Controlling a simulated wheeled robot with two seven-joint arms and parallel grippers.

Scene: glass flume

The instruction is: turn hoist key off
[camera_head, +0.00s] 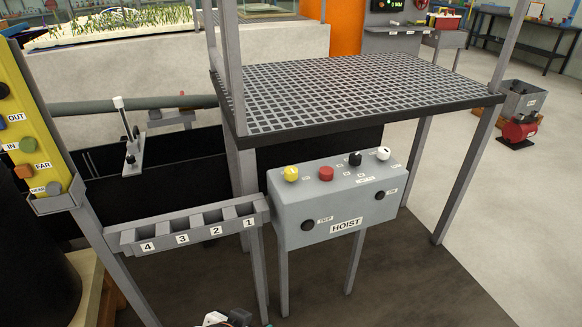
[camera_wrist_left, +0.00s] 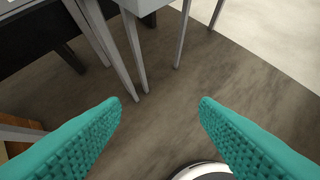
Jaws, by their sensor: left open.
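The grey hoist box (camera_head: 335,243), labelled HOIST, stands on legs in the head view, right of centre. Its sloped top carries a yellow knob (camera_head: 291,173), a red knob (camera_head: 326,174), a black knob (camera_head: 355,158) and a white-topped knob (camera_head: 383,153). Its front has a black round control (camera_head: 307,225) beside a label like TRIP and another dark control (camera_head: 380,195) at right. Which one is the key is too small to tell. My left gripper (camera_wrist_left: 160,108) shows teal fingers, open and empty above bare floor. My right gripper is not in view.
A grated platform (camera_head: 360,90) overhangs behind the box. A grey slotted rack (camera_head: 190,227), numbered 4 to 1, adjoins its left side. A yellow control panel (camera_head: 35,130) stands at far left. Floor (camera_head: 430,290) is clear at front right.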

